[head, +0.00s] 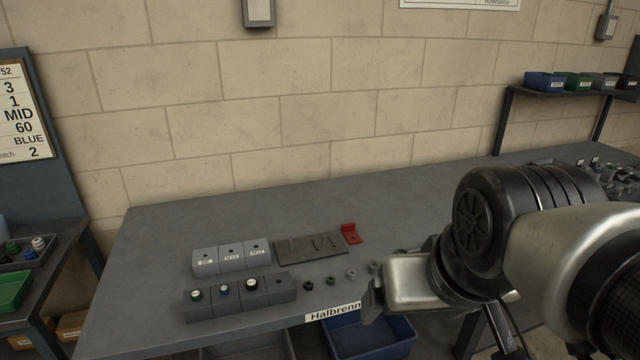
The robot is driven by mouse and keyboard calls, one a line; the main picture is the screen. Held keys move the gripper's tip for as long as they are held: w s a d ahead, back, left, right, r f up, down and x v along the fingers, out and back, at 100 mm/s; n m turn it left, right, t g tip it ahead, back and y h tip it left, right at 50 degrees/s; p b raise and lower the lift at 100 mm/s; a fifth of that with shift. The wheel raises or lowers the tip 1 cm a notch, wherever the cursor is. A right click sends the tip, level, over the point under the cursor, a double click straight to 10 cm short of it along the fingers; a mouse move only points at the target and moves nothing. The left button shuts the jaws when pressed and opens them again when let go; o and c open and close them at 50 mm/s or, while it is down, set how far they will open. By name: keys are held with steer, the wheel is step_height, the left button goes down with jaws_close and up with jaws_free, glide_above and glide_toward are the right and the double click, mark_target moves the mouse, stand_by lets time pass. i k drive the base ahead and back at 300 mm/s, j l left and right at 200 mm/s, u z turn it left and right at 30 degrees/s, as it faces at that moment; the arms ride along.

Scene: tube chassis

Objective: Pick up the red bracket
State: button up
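The red bracket (351,235) is a small L-shaped piece with one upright face. It sits on the grey workbench (180,235), at the right end of a dark flat plate (310,246) with thin pins on it. My gripper (374,298) is at the bench's front edge, below and to the right of the bracket in the picture and apart from it. I see the gripper small and from the side, so I cannot tell how its fingers stand.
Grey labelled blocks (231,257) and a row of darker blocks (238,296) with capped parts stand left of the plate. Several small round parts (332,281) lie in front of it. A blue bin (368,335) is below the bench edge. The bench's back left is clear.

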mark_target(348, 230)
steer(key=i+l+u, duration=0.4)
steer(key=i+l, duration=0.3)
steer(key=j, duration=0.15)
steer(key=i+l+u, duration=0.1)
steer(key=l, duration=0.25)
steer(key=i, duration=0.05)
